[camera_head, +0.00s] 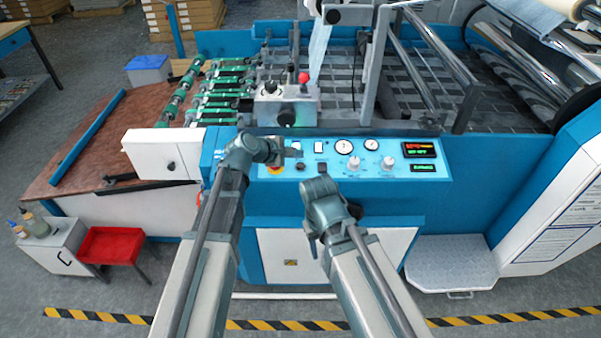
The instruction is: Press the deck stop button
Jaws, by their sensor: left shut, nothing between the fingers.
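A red button with a yellow surround (275,169) sits on the blue control panel (445,180), partly hidden behind my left gripper. My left gripper (276,155) is shut and empty, at the left part of this panel, over or just in front of that button; I cannot tell whether it touches. A second red knob (303,77) stands on the grey control box on the machine deck, above the panel. No readable label shows which is the deck stop. My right gripper (313,240) is low in front of the panel, its fingers not clear.
The panel also carries gauges (343,146), white knobs (387,163), a black knob (300,166) and a lit display (419,149). Green-banded rollers (222,90) lie behind at left.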

